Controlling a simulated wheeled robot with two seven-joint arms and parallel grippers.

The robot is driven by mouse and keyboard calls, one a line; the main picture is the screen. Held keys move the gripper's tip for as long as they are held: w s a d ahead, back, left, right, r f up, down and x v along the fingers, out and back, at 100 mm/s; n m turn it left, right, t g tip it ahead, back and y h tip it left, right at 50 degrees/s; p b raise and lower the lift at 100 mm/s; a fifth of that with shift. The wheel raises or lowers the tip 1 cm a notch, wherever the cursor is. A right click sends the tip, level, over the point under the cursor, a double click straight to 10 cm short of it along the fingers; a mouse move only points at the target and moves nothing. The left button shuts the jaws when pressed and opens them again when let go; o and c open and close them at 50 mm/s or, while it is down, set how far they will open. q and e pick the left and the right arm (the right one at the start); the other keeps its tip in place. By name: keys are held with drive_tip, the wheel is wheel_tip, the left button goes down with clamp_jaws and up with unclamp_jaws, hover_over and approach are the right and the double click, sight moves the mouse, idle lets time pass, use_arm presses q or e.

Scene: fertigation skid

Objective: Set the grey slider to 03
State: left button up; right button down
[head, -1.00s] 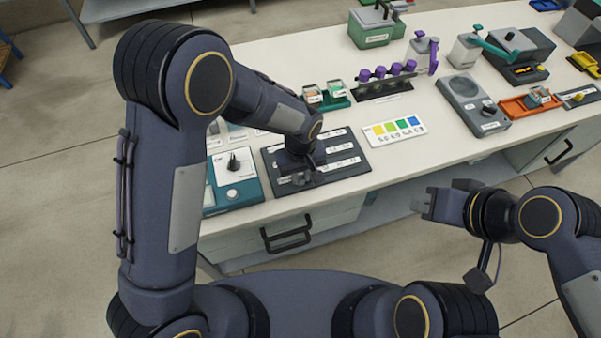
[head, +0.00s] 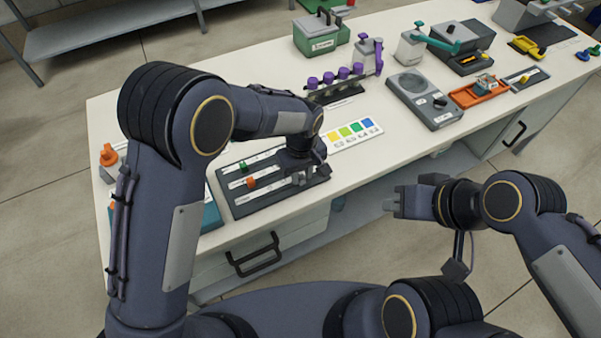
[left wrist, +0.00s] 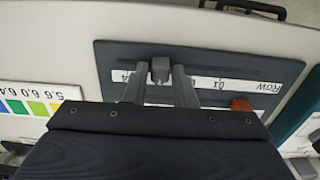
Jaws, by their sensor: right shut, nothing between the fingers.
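The dark slider panel (head: 235,205) lies at the table's front edge, with white label strips. The grey slider (head: 298,179) is near the right end of its front row. My left gripper (head: 303,176) is over it from above. In the left wrist view the grey slider knob (left wrist: 160,69) sits between the fingertips (left wrist: 160,80), which look closed on it. It is near the 04 end of the strip; the label beside it is partly hidden by the fingers. An orange slider (head: 251,182) and a green slider (head: 242,167) are further left. My right gripper (head: 393,203) is shut and empty, off the table's front.
A colour chart (head: 354,134) lies right of the panel. Behind it stands a rack of purple-capped vials (head: 335,84). A grey scale-like device (head: 425,98) and an orange tray (head: 480,93) are further right. A drawer handle (head: 253,255) is below the panel.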

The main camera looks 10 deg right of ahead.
sight(301, 177)
use_arm(q)
drive_tip(key=shift+o, duration=1.4)
drive_tip(key=shift+r, duration=0.1)
wheel_tip(301, 177, up, 8)
drive_tip(key=shift+f+b, duration=0.2)
drive_tip(key=shift+b, duration=0.1)
